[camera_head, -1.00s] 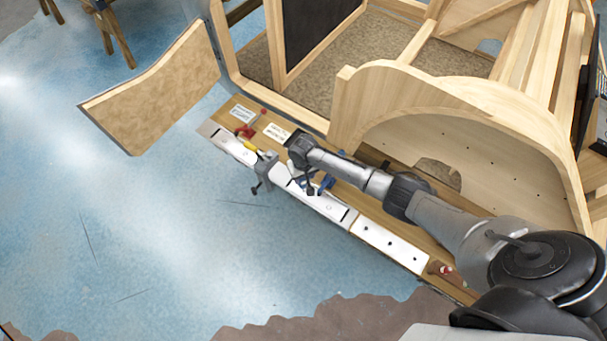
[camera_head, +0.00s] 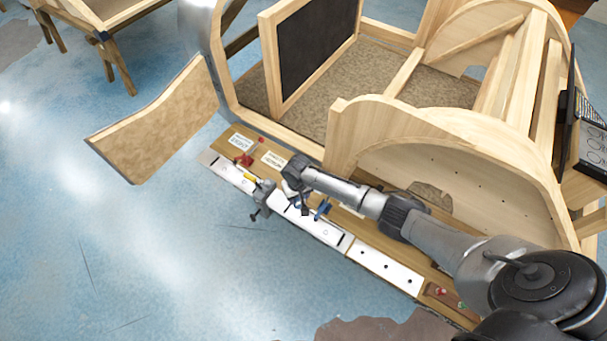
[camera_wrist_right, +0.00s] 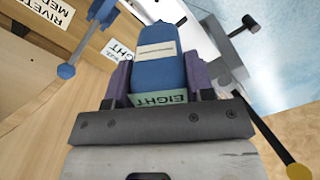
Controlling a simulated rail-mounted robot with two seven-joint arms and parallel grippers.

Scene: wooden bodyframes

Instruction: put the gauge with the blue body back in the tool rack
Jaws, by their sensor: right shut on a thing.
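The gauge with the blue body (camera_wrist_right: 158,55) is between the purple-grey fingers of my right gripper (camera_wrist_right: 160,82) in the right wrist view, and they are shut on it. A pale green strip with letters shows at its near end. In the head view my right gripper (camera_head: 302,204) is over the white plates of a long wooden ledge (camera_head: 384,270); the gauge is hard to make out there. I cannot tell which part of the ledge is the tool rack, or whether the gauge touches it. My left gripper is not in view.
A grey vise (camera_head: 262,198) stands beside the gripper, with a red tool (camera_head: 244,160) beyond it. Another blue tool (camera_wrist_right: 75,58) is close on the left in the wrist view. White labels (camera_head: 240,142) line the ledge. A wooden bodyframe (camera_head: 345,135) rises behind; open floor lies in front.

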